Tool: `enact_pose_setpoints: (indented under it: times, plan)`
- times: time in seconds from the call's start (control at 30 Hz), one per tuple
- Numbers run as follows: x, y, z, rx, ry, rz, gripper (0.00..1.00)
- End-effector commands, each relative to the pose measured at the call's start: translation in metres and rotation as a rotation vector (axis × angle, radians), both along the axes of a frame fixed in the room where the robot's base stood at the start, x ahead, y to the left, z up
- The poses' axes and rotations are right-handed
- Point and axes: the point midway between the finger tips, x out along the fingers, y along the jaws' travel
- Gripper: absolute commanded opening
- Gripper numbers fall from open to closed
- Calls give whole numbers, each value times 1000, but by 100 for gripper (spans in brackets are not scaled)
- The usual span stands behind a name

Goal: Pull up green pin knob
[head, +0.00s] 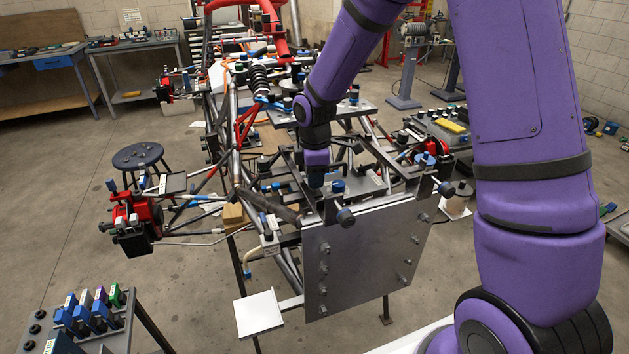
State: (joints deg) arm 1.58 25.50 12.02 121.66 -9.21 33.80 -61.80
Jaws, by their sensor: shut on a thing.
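My purple arm reaches down over the tube chassis (247,142) in the head view. My gripper (317,182) points down among the parts just behind the grey front plate (368,250). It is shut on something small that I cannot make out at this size.
A red brake assembly (133,212) juts out left. A rack of coloured blocks (90,318) stands front left, a stool (138,157) behind.

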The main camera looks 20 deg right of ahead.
Motion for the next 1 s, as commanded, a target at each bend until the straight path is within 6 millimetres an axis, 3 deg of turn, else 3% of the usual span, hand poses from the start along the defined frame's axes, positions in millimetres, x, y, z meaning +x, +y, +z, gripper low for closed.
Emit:
enact_pose_setpoints:
  times: [0.17,0.2,0.3,0.67,1.0]
  plan:
    - [1,0,2,0,-5,0,0]
    - [1,0,2,0,-5,0,33]
    - [1,0,2,0,-4,0,51]
    - [1,0,7,0,-4,0,51]
    - [2,0,65,-1,-8,0,51]
